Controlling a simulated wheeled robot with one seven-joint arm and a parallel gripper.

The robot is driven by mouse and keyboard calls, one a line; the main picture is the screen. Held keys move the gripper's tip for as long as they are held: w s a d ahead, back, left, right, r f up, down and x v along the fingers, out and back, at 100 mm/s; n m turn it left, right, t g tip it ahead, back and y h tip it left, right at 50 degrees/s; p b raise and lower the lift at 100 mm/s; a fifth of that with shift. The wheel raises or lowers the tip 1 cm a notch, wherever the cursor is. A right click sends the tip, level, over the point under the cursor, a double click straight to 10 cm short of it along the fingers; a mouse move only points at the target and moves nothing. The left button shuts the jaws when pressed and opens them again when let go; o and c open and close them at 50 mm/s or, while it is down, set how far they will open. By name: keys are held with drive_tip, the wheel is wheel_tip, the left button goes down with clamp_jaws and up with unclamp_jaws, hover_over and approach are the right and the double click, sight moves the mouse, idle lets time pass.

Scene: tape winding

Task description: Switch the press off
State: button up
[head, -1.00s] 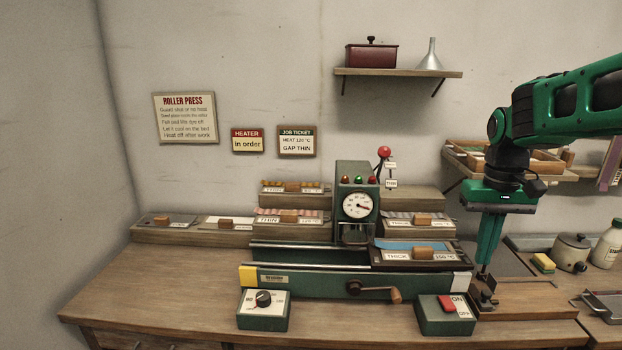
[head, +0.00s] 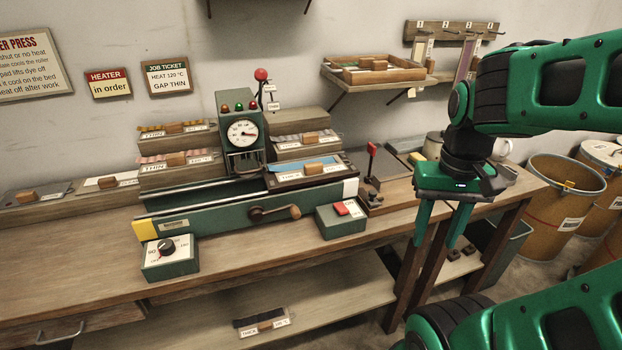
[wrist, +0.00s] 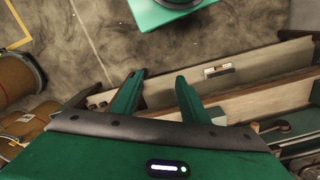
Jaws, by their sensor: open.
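The green roller press (head: 205,216) stands on the bench with a round gauge (head: 242,132) and three lamps above it. Which way the rocker is set, I cannot tell. My gripper (head: 439,243) is open and empty, pointing down to the right of the switch box and apart from it, by the bench's front edge. In the wrist view, its fingers (wrist: 160,78) show above floor and bench shelf; the switch box is not clearly visible there.
A heater knob box (head: 170,260) sits at the press's front left. The crank (head: 275,212) juts from the press front, and a red-handled lever (head: 372,150) stands behind the switch box. Brown drums (head: 563,200) stand at the right. Bare bench top lies between the two boxes.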

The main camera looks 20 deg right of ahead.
drive_tip(key=w+r+n, duration=0.3)
drive_tip(key=w, duration=1.1)
drive_tip(key=n, duration=0.2)
hover_over(338, 203)
drive_tip(key=f, duration=0.2)
wheel_tip(338, 203, down, 10)
drive_tip(key=shift+s+r, duration=0.1)
drive_tip(key=shift+c, duration=0.3)
